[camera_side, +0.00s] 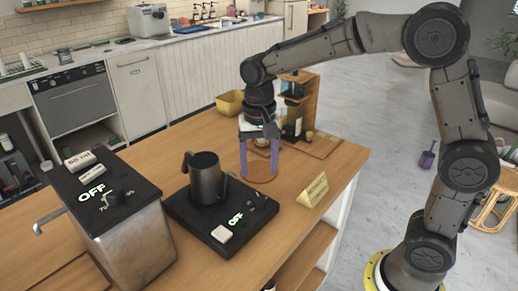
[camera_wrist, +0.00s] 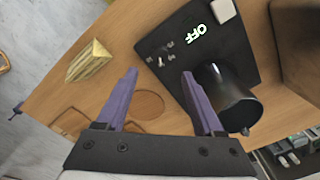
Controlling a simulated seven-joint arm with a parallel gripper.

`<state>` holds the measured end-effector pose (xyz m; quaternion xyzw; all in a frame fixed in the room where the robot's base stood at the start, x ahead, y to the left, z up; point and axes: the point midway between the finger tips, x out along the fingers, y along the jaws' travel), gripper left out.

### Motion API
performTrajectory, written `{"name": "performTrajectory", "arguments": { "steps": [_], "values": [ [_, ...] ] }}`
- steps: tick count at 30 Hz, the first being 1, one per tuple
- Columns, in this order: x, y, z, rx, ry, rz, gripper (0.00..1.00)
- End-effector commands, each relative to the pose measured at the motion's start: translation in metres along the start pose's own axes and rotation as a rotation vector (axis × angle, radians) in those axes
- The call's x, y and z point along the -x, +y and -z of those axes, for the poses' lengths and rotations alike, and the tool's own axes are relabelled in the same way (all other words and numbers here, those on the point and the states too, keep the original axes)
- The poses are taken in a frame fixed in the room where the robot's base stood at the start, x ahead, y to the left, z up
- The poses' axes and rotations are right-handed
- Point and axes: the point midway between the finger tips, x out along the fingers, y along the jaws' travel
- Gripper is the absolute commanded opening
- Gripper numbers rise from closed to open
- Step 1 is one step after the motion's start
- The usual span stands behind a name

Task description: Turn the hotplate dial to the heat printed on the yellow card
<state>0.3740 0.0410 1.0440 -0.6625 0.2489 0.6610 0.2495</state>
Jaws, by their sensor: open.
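The hotplate (camera_side: 180,212) is a flat black unit on the wooden counter, with a lit OFF sign and a white button (camera_side: 221,234). It also shows in the wrist view (camera_wrist: 215,60). Its dial area (camera_side: 254,200) has small marks too tiny to read. A dark metal jug (camera_side: 207,180) stands upright on the hotplate. The yellow card (camera_side: 313,190) stands right of the hotplate; its print is unreadable here. My gripper (camera_side: 259,176) has two purple fingers, spread apart and empty, above the counter behind the hotplate's control end. It also shows in the wrist view (camera_wrist: 160,73).
A metal box with a black top (camera_side: 130,230), also marked OFF, stands left of the hotplate. A round coaster (camera_wrist: 145,104) lies below my gripper. A wooden stand (camera_side: 308,100) and a yellow bin (camera_side: 230,103) are at the back. The counter around the card is clear.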

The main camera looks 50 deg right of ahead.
Motion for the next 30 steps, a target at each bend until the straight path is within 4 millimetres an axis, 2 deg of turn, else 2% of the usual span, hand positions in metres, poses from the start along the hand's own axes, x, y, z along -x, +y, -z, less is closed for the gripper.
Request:
{"name": "performTrajectory", "arguments": {
  "steps": [3,9,23,26,30],
  "values": [
    [0.022,0.0,0.0,0.0,0.002,0.002,0.69],
    [0.042,0.0,0.0,0.0,0.0,0.0,0.69],
    [0.05,0.002,0.001,-0.004,0.008,0.008,0.69],
    [0.07,0.009,-0.001,-0.014,0.042,0.045,0.69],
    [0.101,0.042,-0.022,-0.025,0.105,0.109,0.69]
  ]
}}
